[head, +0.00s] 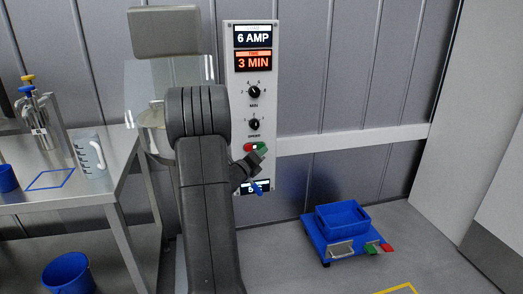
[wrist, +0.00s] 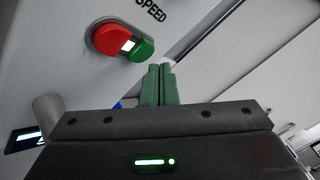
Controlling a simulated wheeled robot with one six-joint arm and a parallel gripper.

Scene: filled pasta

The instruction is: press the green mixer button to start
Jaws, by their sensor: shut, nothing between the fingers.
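The green mixer button (wrist: 141,49) sits beside a red button (wrist: 112,40) on the white control panel, with a small lit white patch between them. The green button also shows in the head view (head: 261,146), to the right of the red button (head: 248,147). My gripper (wrist: 160,70) is shut and empty. Its green fingertips are just below and right of the green button in the wrist view; I cannot tell whether they touch it. In the head view my gripper's dark end (head: 254,162) is close to the buttons and partly covers the panel below them.
The control panel (head: 238,90) shows "6 AMP" and "3 MIN" displays above two knobs. A steel table (head: 60,200) with a jug (head: 92,155) stands left. A blue bucket (head: 68,272) stands lower left.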

